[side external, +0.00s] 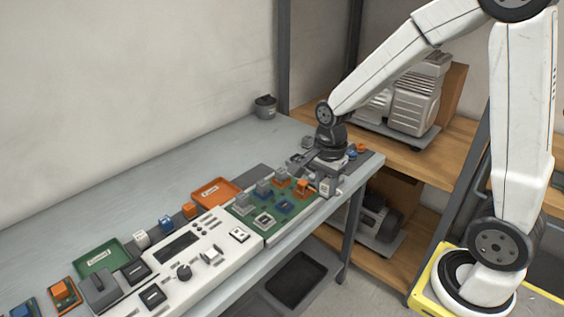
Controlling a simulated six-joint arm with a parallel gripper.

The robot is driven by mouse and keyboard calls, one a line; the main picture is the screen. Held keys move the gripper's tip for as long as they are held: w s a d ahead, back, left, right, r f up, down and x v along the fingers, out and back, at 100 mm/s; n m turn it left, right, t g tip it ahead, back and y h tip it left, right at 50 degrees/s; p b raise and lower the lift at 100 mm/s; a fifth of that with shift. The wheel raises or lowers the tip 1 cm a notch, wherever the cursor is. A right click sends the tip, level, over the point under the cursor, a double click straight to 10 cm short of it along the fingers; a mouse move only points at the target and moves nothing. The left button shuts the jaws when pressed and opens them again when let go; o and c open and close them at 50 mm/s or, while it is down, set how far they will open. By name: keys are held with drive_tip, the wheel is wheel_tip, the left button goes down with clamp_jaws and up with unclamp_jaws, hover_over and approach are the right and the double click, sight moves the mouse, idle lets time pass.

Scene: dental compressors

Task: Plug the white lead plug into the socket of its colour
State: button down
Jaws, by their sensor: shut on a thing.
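My gripper (324,178) is at the right end of the bench, low beside the right edge of the green board (248,209). It is shut on a small pale piece, which looks like the white lead plug (326,188); the fingers partly hide it. Any lead is too small to make out.
A white control panel (205,262) with knobs lies left of the board. An orange tray (214,193) and a green tray (100,256) lie behind it, with small coloured blocks between. A dark cup (265,107) stands at the back. The rear of the bench (150,195) is clear.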

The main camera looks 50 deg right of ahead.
hover_over(264, 221)
drive_tip(key=shift+f, duration=3.45)
drive_tip(key=shift+f, duration=0.25)
drive_tip(key=shift+f, duration=1.6)
drive_tip(key=shift+f, duration=1.1)
unclamp_jaws()
drive_tip(key=shift+r, duration=0.1)
